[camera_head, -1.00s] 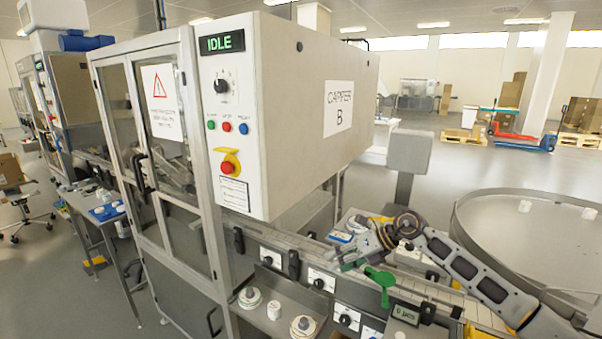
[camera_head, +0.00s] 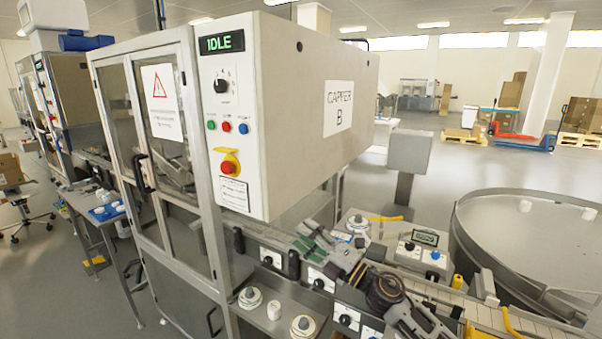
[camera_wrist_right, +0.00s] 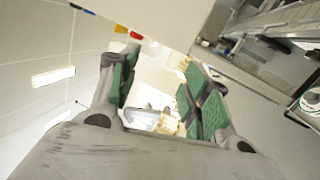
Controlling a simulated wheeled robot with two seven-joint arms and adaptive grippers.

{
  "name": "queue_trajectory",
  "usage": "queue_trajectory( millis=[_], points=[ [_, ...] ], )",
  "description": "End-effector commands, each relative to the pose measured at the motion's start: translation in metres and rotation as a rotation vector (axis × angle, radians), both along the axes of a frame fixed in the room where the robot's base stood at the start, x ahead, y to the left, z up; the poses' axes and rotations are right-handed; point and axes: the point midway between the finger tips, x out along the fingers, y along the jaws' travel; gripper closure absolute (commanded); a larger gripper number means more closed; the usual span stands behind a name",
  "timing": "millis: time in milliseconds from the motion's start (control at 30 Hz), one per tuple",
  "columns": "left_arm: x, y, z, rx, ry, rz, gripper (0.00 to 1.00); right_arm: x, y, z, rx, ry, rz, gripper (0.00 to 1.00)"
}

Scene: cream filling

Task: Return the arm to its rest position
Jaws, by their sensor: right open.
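My right arm (camera_head: 415,318) comes in from the lower right of the head view and reaches over the conveyor beside the capper. Its gripper (camera_head: 314,240) is open, with green-padded fingers near the capper's lower right edge. I see nothing held between the fingers. In the right wrist view, the open gripper (camera_wrist_right: 155,82) shows its two green fingers apart, with the far room behind the gap. My left arm and gripper are not in view.
The capper cabinet (camera_head: 290,110) reads IDLE and stands close to the gripper. Round white-topped items (camera_head: 250,297) sit on a shelf in front. A large round metal table (camera_head: 530,240) is at right, and a display box (camera_head: 425,238) stands behind the arm.

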Motion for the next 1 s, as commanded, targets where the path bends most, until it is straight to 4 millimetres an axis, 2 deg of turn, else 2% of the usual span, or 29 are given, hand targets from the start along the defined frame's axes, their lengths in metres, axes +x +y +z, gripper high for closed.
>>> queue_trajectory(
  millis=[233,467,767,1000],
  points=[
    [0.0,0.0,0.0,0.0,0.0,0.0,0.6,0.003,-0.031,-0.002,0.232,0.157,-0.169,0.52],
    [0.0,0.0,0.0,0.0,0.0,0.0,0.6,0.004,-0.07,-0.023,0.419,0.332,-0.335,0.52],
    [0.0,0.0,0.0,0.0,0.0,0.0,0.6,-0.009,-0.122,-0.075,0.616,0.599,-0.559,0.52],
    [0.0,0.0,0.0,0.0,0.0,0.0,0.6,-0.037,-0.159,-0.131,0.734,0.837,-0.739,0.52]
  ],
)
